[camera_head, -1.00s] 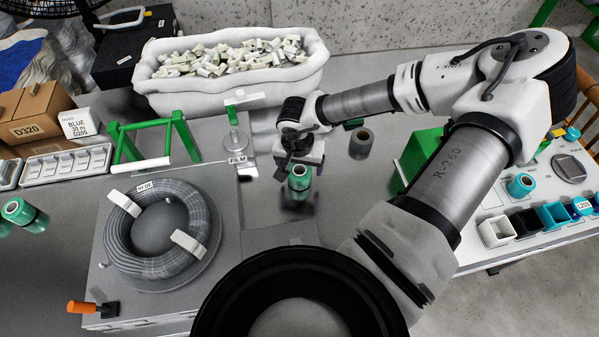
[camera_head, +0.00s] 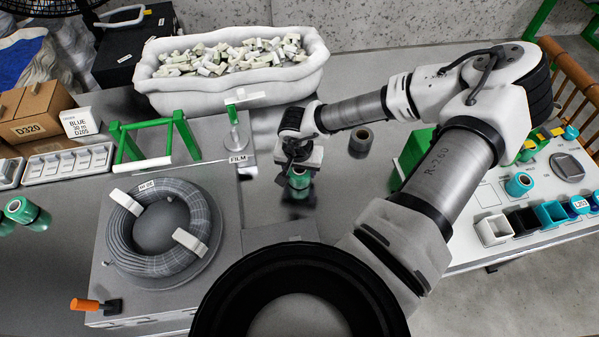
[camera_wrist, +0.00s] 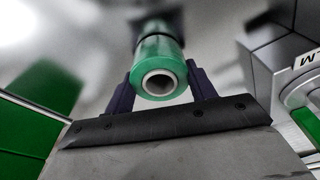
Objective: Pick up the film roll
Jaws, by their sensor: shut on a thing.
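The film roll (camera_head: 299,181) is a green upright cylinder with a white-rimmed hollow core, on the grey worktop left of the arm in the head view. My gripper (camera_head: 298,174) points down over it and hides its upper part. In the wrist view, the film roll (camera_wrist: 159,68) sits between the two dark fingers of my gripper (camera_wrist: 160,86), one on each side, and the gripper is shut on it. I cannot tell whether its base is clear of the worktop.
The FILM-labelled stand (camera_head: 237,141) is just left of the gripper. A cable coil (camera_head: 135,252) lies at left, and a white bin (camera_head: 235,94) of pale pieces stands behind.

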